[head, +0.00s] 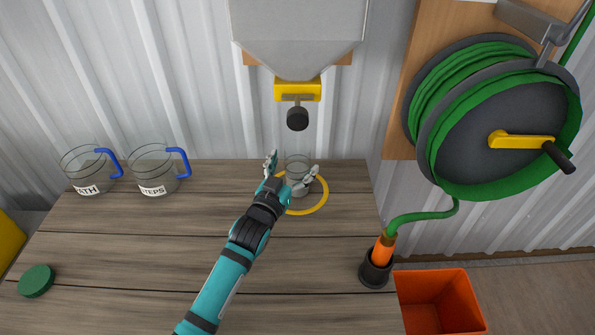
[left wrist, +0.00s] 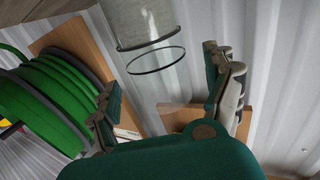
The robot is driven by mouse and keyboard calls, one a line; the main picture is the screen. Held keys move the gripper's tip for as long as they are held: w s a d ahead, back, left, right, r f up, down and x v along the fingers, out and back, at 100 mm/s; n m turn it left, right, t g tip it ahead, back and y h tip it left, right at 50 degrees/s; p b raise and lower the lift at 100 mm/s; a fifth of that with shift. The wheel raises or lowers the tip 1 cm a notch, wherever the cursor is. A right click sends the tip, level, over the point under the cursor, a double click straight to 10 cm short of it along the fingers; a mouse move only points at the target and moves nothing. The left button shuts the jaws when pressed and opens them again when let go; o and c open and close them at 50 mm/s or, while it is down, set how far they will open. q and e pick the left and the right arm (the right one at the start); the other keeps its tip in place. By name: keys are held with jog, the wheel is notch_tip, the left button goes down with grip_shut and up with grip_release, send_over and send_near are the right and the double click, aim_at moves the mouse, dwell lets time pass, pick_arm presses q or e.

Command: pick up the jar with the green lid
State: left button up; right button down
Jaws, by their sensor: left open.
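A clear glass jar (head: 297,165) without a lid stands upright inside a yellow ring (head: 318,205) near the table's back edge. A round green lid (head: 36,281) lies separately on the table at the far left. My left gripper (head: 291,168) is open, with one finger on each side of the jar in the head view; I cannot tell whether they touch it. In the left wrist view, the jar (left wrist: 146,22) shows at the top with greyish contents, beyond the open fingers of the gripper (left wrist: 162,85). My right gripper is not in view.
A grey hopper (head: 298,38) with a yellow outlet and black knob hangs above the jar. Two glass jugs (head: 90,170) (head: 155,170) with blue handles stand at back left. A green hose reel (head: 495,115), its nozzle in a black holder (head: 375,270), and an orange bin (head: 440,300) are right.

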pick_arm(q)
jog(key=shift+x, duration=1.6)
jog(key=shift+s, duration=0.1)
jog(key=shift+c, duration=0.3)
jog(key=c, duration=1.4)
jog(key=shift+c, duration=0.4)
jog(key=shift+r, duration=0.15)
